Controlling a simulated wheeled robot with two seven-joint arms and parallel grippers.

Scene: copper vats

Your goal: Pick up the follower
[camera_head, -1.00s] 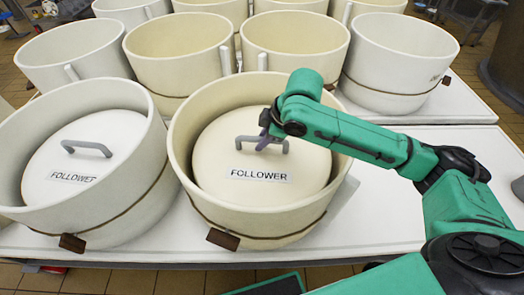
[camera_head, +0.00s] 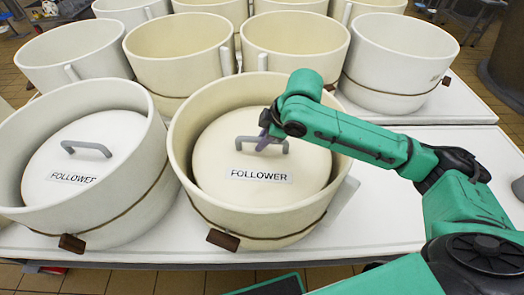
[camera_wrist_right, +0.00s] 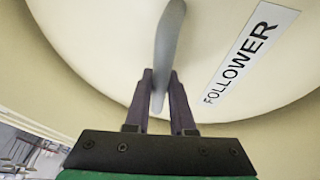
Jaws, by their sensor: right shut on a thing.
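A round cream follower (camera_head: 222,158) with a grey handle and a label reading "FOLLOWER" sits inside the front middle vat (camera_head: 182,150). My right gripper (camera_head: 266,138) reaches over the vat's right rim and is shut on the follower's handle. In the right wrist view, the fingers of the right gripper (camera_wrist_right: 160,92) are on either side of the grey handle (camera_wrist_right: 168,40). The follower (camera_wrist_right: 110,30) is level within the vat, below its rim. A second follower (camera_head: 105,170) lies in the front left vat (camera_head: 135,215). My left gripper is not in view.
Several empty cream vats (camera_head: 395,45) stand in rows behind, close together. The white table (camera_head: 400,225) has free room right of the front middle vat, under my right arm. Its front edge runs just before the vats.

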